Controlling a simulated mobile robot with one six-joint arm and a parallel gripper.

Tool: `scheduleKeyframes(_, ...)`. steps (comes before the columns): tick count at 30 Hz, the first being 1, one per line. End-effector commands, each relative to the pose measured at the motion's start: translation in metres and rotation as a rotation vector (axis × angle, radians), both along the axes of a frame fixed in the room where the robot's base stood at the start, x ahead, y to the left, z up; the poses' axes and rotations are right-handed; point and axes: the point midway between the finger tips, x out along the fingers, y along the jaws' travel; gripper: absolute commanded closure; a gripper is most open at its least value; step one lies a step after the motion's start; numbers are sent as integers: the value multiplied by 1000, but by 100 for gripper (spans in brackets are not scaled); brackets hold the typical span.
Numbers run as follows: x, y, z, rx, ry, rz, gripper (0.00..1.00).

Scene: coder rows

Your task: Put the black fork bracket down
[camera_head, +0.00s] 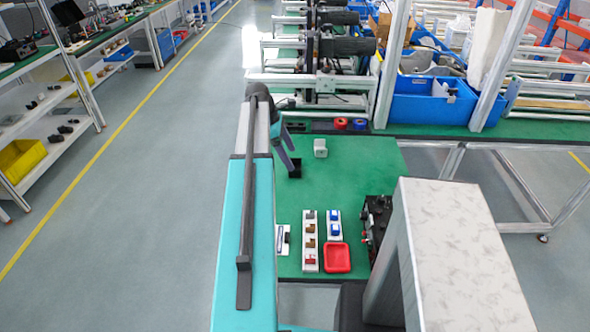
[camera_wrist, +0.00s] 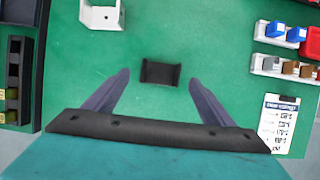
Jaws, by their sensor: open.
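The black fork bracket (camera_wrist: 160,72) lies on the green table top (camera_wrist: 150,35) in the wrist view, just beyond my fingertips. My gripper (camera_wrist: 158,78) is open and empty, its two grey fingers wide apart with clear green on both sides of the bracket. No finger touches the bracket in that view. In the head view my gripper (camera_head: 287,158) hangs over the far left part of the green table, and the small dark bracket (camera_head: 295,170) shows at its fingertips, partly hidden.
A white block (camera_head: 320,148) stands close by, right of my gripper. White racks of small parts (camera_head: 310,240) and a red tray (camera_head: 337,258) sit nearer. A black device (camera_head: 375,225) stands at the right edge. The middle of the table is clear.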

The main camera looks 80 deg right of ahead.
Motion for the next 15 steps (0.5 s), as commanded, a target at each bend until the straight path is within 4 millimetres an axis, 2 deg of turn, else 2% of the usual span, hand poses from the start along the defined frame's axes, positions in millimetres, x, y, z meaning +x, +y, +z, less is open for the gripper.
scheduleKeyframes(8,-5,0,-7,2,0,-1,23)
scheduleKeyframes(15,-15,0,-28,1,0,1,23)
